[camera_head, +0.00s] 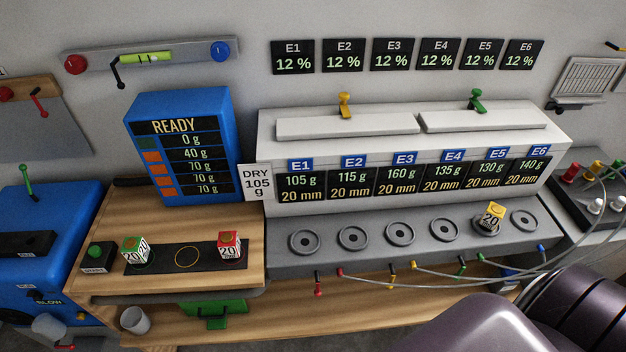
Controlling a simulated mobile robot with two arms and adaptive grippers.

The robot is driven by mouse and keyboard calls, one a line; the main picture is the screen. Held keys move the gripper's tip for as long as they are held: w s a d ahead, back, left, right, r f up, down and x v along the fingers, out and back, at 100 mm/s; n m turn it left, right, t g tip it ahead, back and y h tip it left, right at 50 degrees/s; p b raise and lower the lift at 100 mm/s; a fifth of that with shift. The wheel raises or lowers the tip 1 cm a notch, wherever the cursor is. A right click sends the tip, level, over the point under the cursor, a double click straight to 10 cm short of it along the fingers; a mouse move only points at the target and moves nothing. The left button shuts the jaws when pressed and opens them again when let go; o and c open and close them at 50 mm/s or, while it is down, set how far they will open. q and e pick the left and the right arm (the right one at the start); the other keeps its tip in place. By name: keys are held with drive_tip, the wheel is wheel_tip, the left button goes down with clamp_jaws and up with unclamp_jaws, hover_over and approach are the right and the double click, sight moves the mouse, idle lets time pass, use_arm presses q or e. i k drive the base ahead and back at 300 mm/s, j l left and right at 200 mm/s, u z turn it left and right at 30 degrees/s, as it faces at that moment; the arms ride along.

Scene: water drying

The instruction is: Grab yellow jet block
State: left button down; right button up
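The yellow-topped block (493,216), marked 20 on its white side, sits at the fifth round seat of the grey ledge (325,262), below the E5 display. It looks slightly turned. A green block (136,251) and a red block (230,245), both marked 20, stand on the black strip (188,268) on the wooden bench at left. A bare ring lies between them. Part of my arm fills the bottom right corner, below and apart from the yellow block. No fingertips of my left or right gripper show.
Several round seats (400,234) on the ledge are empty. Thin hoses (455,275) run along the front of the ledge to the right-hand unit.

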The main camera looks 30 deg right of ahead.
sight(494, 213)
drive_tip(key=z, duration=1.5)
